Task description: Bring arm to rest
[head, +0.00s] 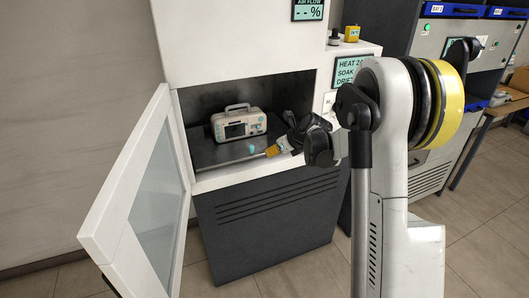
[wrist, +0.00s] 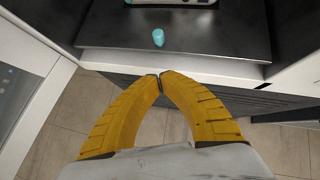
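My gripper (wrist: 160,80) has two yellow fingers that meet at their tips in the wrist view, with nothing between them. In the head view my gripper (head: 272,151) is at the front opening of the white cabinet (head: 250,45). A portable monitor (head: 239,124) with a carry handle and a small screen stands upright on the dark shelf inside. Its lower edge (wrist: 170,2) shows at the top of the wrist view. A small turquoise object (wrist: 158,37) lies on the shelf (wrist: 225,45) in front of the monitor, apart from my fingertips.
The cabinet's white door (head: 135,195) with a glass pane stands open at the left. Grey bench units (head: 440,35) with blue bins stand behind. Tiled floor is clear at the right.

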